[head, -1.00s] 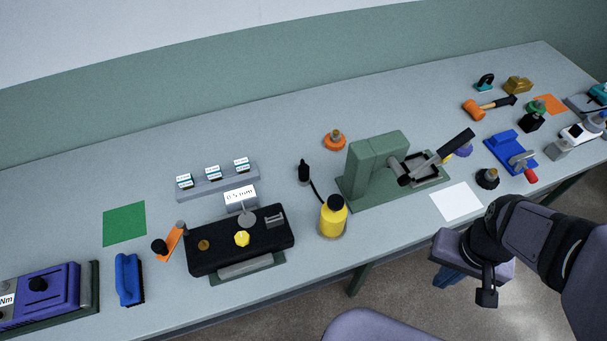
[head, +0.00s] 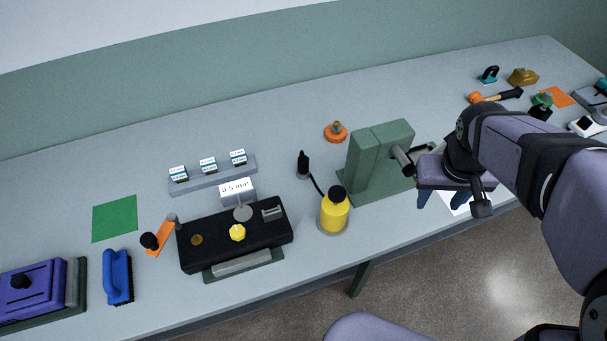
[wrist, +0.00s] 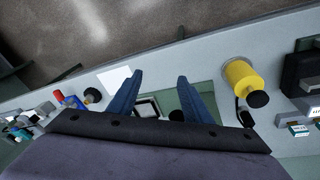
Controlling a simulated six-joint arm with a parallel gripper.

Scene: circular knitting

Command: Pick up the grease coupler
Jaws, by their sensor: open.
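A small black upright piece with a thin black hose (head: 303,165), which looks like the grease coupler, stands on the bench between the gauge rack and the green press. Its hose runs toward a yellow bottle with a black cap (head: 334,212). In the wrist view the black piece (wrist: 245,116) is at the right, partly beside the yellow bottle (wrist: 241,77). My gripper (head: 443,200) is open and empty, its blue fingers pointing down over the front right of the green press. In the wrist view its fingers (wrist: 160,80) are apart with nothing between them.
The green press (head: 378,160) stands between my gripper and the black piece. An orange-based knob (head: 336,132) sits behind. A black fixture (head: 235,237) and a grey rack (head: 213,176) are to the left. The bench behind the rack is clear.

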